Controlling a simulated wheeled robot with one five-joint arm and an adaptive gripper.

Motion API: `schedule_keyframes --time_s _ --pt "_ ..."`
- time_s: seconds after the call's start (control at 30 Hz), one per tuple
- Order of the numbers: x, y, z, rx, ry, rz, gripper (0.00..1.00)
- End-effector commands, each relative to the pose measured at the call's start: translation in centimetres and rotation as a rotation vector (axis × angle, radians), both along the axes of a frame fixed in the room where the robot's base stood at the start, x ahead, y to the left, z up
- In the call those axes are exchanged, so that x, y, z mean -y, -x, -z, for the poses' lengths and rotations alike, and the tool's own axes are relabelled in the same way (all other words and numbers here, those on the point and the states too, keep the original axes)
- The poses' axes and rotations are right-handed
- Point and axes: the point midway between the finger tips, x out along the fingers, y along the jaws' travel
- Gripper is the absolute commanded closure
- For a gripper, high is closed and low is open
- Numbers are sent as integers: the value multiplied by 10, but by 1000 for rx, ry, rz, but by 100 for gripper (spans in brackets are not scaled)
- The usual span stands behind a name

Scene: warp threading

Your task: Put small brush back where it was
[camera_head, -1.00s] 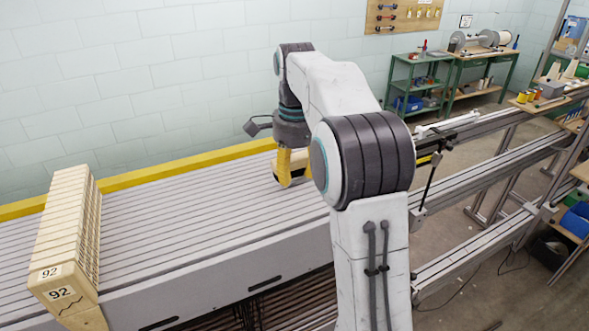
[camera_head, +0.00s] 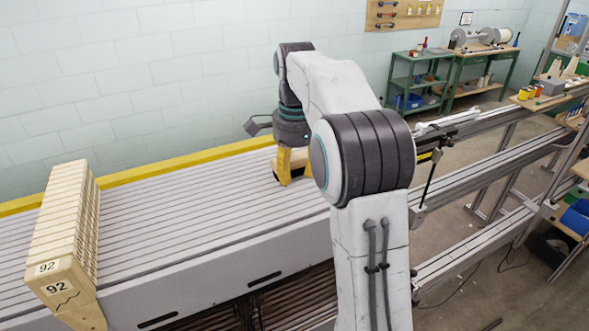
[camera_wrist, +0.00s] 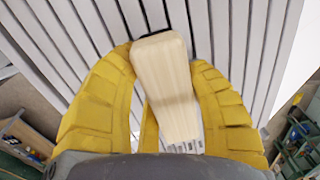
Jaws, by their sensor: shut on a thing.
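The small brush shows in the wrist view as a pale wooden block (camera_wrist: 168,85) between the yellow fingers of my gripper (camera_wrist: 160,60). The fingers are shut on it, one on each side. Its bristles cannot be made out. In the head view my gripper (camera_head: 286,166) points down low over the grey slatted bed, and a bit of the pale wood (camera_head: 300,160) shows beside the yellow finger, partly hidden by my arm. I cannot tell whether the brush touches the slats.
The grey slatted bed (camera_head: 190,195) runs across the view, with a yellow rail (camera_head: 130,178) along its back. A wooden block row marked 92 (camera_head: 62,235) stands at its left. Green benches (camera_head: 415,85) stand at the back right. The slats left of my gripper are clear.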

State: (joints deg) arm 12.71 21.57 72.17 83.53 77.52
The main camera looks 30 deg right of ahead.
Motion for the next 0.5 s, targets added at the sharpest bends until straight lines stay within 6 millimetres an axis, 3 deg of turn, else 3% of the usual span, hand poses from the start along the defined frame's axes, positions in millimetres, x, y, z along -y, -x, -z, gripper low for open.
schedule_keyframes --time_s 0.47,0.5 --pt "0 1 11 -7 -1 0 92" --pt "0 1 11 -8 -2 0 56"
